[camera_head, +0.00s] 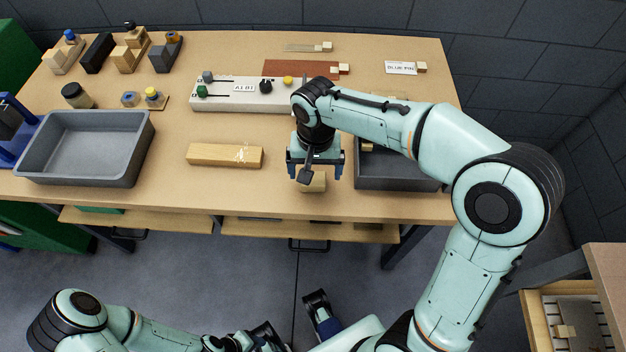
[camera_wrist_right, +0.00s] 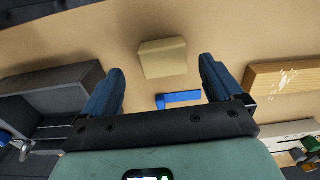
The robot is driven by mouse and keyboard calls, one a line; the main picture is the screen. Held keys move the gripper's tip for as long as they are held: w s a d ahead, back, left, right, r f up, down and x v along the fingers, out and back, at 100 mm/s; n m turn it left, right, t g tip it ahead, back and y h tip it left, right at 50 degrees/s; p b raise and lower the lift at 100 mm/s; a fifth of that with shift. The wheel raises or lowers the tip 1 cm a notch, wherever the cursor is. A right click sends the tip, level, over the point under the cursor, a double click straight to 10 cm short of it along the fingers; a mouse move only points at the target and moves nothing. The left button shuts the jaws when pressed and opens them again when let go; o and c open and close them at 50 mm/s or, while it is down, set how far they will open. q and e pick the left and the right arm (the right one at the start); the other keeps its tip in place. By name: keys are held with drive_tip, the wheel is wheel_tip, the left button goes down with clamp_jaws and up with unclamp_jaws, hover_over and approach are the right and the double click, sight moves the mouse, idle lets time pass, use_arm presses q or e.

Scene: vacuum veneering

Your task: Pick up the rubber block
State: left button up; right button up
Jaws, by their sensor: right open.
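A small tan block (camera_head: 313,183), which looks to be the rubber block, lies near the front edge of the workbench. My right gripper (camera_head: 315,168) is open and points down over it, partly hiding it in the head view. In the right wrist view the block (camera_wrist_right: 162,58) lies ahead of the open fingers (camera_wrist_right: 160,78), roughly centred between them, apart from both. Nothing is held. My left gripper (camera_head: 262,338) is low at the bottom of the head view, away from the bench; its jaws do not show clearly.
A dark tray (camera_head: 398,183) stands right of the block, and a wooden bar (camera_head: 225,155) lies left. A blue angled mark or piece (camera_wrist_right: 180,98) shows beside the block. A grey tub (camera_head: 85,148) stands at the left. Bare bench (camera_head: 275,180) separates bar and block.

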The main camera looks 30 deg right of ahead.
sight(313, 182)
drive_tip(key=f, duration=0.4)
drive_tip(key=shift+w+a+f, duration=0.15)
drive_tip(key=shift+w+f, duration=0.05)
drive_tip(key=c, duration=1.1)
drive_tip(key=shift+o, duration=0.2)
drive_tip(key=shift+r, duration=0.2)
